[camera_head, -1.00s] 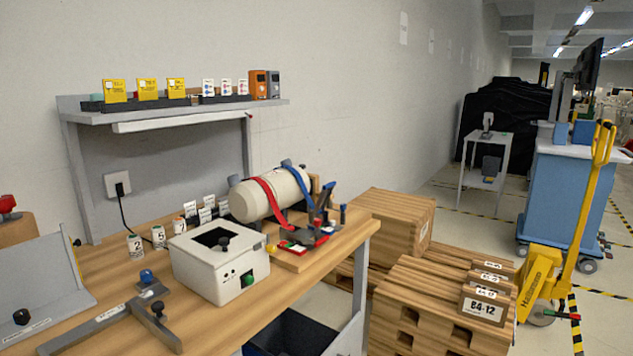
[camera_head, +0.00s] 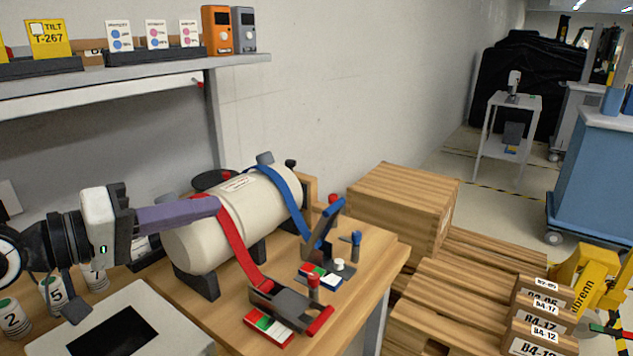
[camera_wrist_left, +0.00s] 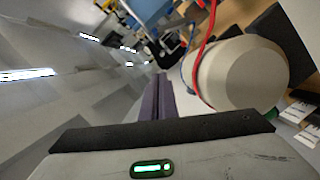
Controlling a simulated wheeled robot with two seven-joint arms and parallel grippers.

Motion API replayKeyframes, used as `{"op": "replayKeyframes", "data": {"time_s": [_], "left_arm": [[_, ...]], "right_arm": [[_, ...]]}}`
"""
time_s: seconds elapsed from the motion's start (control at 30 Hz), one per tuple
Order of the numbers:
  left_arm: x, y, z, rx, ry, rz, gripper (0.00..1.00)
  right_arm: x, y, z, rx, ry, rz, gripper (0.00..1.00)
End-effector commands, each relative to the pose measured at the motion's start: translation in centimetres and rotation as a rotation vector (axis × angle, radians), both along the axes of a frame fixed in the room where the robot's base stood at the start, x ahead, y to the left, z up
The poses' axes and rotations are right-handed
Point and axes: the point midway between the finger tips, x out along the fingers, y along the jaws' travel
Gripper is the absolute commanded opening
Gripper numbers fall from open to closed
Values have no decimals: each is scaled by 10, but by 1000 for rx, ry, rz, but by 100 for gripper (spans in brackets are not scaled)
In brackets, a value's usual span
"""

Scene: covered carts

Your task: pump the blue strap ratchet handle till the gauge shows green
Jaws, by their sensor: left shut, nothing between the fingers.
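A cream cylinder (camera_head: 197,241) lies on dark cradles on the wooden bench; its end also shows in the left wrist view (camera_wrist_left: 240,75). A red strap (camera_head: 233,243) and a blue strap (camera_head: 283,194) cross it. The blue strap's ratchet handle (camera_head: 328,222) stands tilted up at the cylinder's right. A gauge strip (camera_head: 318,276) with red, white, green and blue parts lies below it; its reading is unclear. The red ratchet (camera_head: 290,306) has a similar gauge (camera_head: 268,327) in front. My left gripper (camera_head: 212,207), purple-fingered, is shut and empty beside the cylinder's near upper side, left of the blue handle.
A white box (camera_head: 135,325) with a dark opening and numbered cups (camera_head: 52,295) stand at the left front. A shelf (camera_head: 240,60) with cards and two devices is above. Wooden crates (camera_head: 405,208) stand right of the bench. A blue-topped post (camera_head: 356,243) stands near the bench's right edge.

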Motion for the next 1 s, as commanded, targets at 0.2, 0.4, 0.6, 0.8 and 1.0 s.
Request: {"op": "replayKeyframes", "data": {"time_s": [0.2,0.4,0.6,0.8,1.0], "left_arm": [[15,-16,1,-4,0,-3,0],[44,-46,-5,-4,-1,-3,0],[75,-77,-12,-4,1,-2,0],[105,-108,-19,0,0,-1,0],[135,-138,-25,-1,1,-1,0]], "right_arm": [[-20,-1,-7,-3,47,-1,77],[-23,-2,-1,0,51,-4,77],[-20,-2,7,0,42,-5,77],[-15,-3,14,-1,34,-6,77],[-14,-3,18,-1,32,-7,77]]}}
